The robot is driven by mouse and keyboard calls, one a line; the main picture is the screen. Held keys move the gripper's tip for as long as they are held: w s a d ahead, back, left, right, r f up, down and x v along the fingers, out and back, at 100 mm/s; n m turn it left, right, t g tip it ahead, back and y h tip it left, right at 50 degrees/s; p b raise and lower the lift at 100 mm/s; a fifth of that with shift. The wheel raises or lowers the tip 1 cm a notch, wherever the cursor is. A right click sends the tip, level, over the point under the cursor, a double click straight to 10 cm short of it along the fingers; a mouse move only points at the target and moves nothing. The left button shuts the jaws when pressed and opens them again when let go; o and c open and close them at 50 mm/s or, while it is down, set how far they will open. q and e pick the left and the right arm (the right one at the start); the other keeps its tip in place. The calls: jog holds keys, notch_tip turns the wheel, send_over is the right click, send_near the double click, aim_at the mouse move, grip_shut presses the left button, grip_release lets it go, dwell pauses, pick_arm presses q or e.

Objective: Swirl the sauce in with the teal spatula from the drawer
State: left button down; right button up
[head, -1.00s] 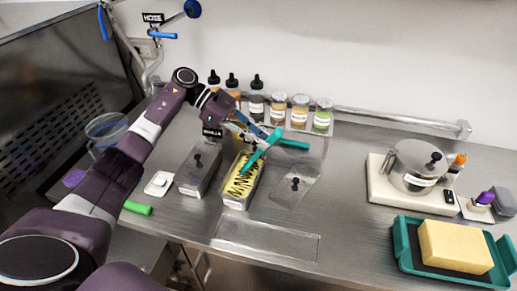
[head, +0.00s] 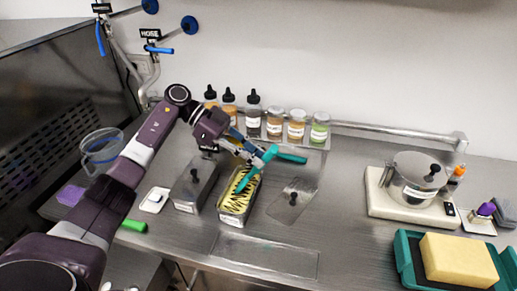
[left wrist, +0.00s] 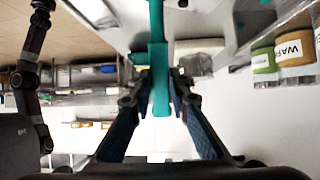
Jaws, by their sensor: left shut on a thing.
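My left gripper (head: 256,158) is shut on the teal spatula (head: 267,160) above the far part of an open metal pan (head: 232,219). The spatula slants down to the left, and its lower end is over the yellow contents (head: 239,201), streaked with dark zigzag sauce. I cannot tell whether that end touches them. In the left wrist view the teal handle (left wrist: 160,85) runs between both fingers (left wrist: 160,98). Another teal bar (head: 292,158) lies to the right behind the spatula. My right gripper is out of view.
A lidded metal pan (head: 192,188) stands close on the left. A clear lid (head: 292,202) lies to the right. Bottles and jars (head: 297,125) line the back. A pot (head: 414,182) on a white base and a yellow sponge (head: 457,260) are at right.

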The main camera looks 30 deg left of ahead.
pick_arm(q)
jog(key=shift+s, duration=2.7)
jog(key=shift+w, duration=2.5)
jog(key=w+b, duration=0.2)
jog(key=w, duration=0.3)
jog(key=s+p, duration=0.5)
jog(key=p, duration=0.1)
jog(key=shift+r, duration=0.15)
jog(key=shift+r+p, duration=0.95)
notch_tip(320, 180, up, 4)
jog(key=p, duration=0.4)
jog(key=shift+r+p, duration=0.25)
jog(key=shift+p, duration=0.05)
jog(key=shift+r, duration=0.9)
